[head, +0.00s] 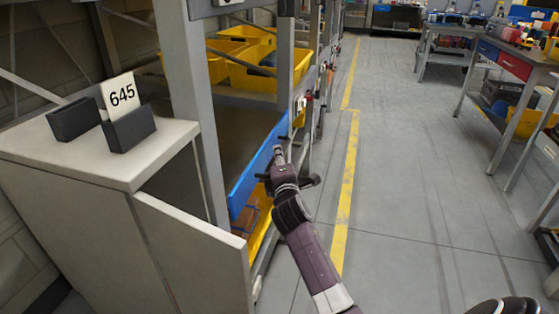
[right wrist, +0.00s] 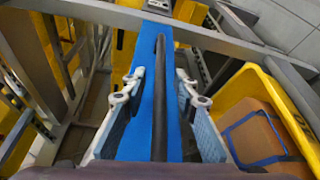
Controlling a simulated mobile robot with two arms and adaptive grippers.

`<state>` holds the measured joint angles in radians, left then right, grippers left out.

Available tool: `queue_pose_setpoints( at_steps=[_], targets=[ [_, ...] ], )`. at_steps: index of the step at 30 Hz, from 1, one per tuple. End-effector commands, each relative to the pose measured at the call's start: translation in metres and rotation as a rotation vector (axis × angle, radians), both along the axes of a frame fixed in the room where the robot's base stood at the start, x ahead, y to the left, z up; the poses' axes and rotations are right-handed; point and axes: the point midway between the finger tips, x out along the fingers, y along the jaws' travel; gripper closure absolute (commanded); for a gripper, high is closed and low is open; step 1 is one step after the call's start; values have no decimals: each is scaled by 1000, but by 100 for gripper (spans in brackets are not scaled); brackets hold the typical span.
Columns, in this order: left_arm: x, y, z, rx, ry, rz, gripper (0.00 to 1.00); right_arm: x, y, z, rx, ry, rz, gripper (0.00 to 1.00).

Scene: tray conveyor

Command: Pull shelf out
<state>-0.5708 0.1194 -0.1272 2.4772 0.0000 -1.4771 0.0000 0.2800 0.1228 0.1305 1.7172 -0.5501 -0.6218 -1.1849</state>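The pull-out shelf has a dark flat top (head: 236,130) and a blue front edge (head: 245,182), and it sits in a grey rack. The blue edge (right wrist: 152,65) also runs up the middle of the right wrist view, with a long black handle bar (right wrist: 160,90) along it. My right gripper (head: 277,158) is at the blue front in the head view. In the wrist view its two fingers (right wrist: 160,105) are spread, one on each side of the black bar, with gaps to it. My left gripper is not in view.
Yellow bins (head: 268,75) stand above the shelf, and another yellow bin (right wrist: 235,98) with a brown box (right wrist: 256,133) is below. A grey cabinet (head: 85,215) with an open door (head: 195,240) stands at the left. The aisle floor (head: 410,170) is clear.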

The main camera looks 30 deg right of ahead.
Motion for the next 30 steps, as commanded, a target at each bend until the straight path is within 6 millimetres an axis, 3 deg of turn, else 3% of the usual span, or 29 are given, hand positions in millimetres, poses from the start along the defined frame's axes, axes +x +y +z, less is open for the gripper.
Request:
queue_pose_setpoints(
  at_steps=[7,15,30],
  targets=[
    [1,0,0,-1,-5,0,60,1,0,0,0,0,0,73],
    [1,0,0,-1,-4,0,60,1,0,0,0,1,0,100],
    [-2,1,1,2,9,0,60,0,-2,0,0,2,0,100]
  ],
)
